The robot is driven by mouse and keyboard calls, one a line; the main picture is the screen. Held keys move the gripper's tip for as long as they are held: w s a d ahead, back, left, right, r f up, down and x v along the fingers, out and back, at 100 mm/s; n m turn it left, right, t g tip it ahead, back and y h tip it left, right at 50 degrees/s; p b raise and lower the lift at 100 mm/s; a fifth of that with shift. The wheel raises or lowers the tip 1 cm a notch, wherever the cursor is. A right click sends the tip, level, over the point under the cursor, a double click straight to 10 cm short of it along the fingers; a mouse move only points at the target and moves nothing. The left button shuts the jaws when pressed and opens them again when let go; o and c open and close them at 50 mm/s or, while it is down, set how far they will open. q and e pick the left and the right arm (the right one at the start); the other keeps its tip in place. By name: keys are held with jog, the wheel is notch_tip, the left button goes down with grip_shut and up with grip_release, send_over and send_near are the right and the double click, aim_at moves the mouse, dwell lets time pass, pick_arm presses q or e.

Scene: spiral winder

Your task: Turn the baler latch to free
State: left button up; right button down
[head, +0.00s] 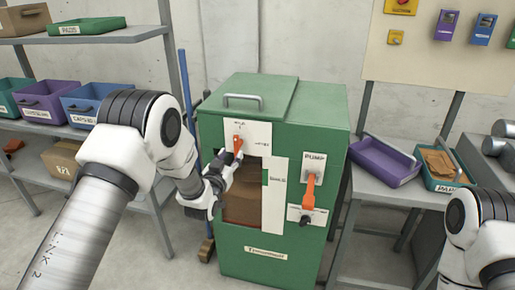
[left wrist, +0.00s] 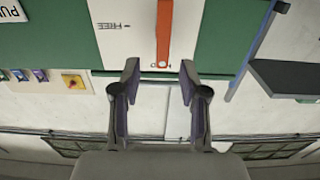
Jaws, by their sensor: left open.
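The baler latch (head: 238,146) is an orange lever on a white plate (head: 257,130) on the front of the green baler (head: 318,120). In the upside-down left wrist view the latch (left wrist: 164,35) stands upright in the picture. The FREE label (left wrist: 112,26) is on the plate to its left, and the lever does not point at it. My left gripper (head: 226,160) is at the plate, close to the latch. In the left wrist view its open fingers (left wrist: 160,68) are spread on either side of the lever's line, with nothing between them. Whether they touch the lever cannot be told.
An orange pump handle (head: 311,190) is on the baler's right side, under the PUMP label. Brown material shows in the baler's opening (head: 243,207). A blue pole (head: 186,90) stands at left by a bin shelf. A purple tray (head: 385,160) is on the right table.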

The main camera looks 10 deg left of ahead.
aim_at(236, 145)
pick_arm(q)
jog(key=shift+w+a+r, duration=0.1)
jog(key=shift+w+r, duration=0.05)
jog(key=shift+w, duration=0.2)
jog(key=w, duration=0.6)
jog(key=shift+w+p, duration=0.4)
jog(key=shift+c, duration=0.4)
jog(key=shift+f, duration=0.2)
grip_shut()
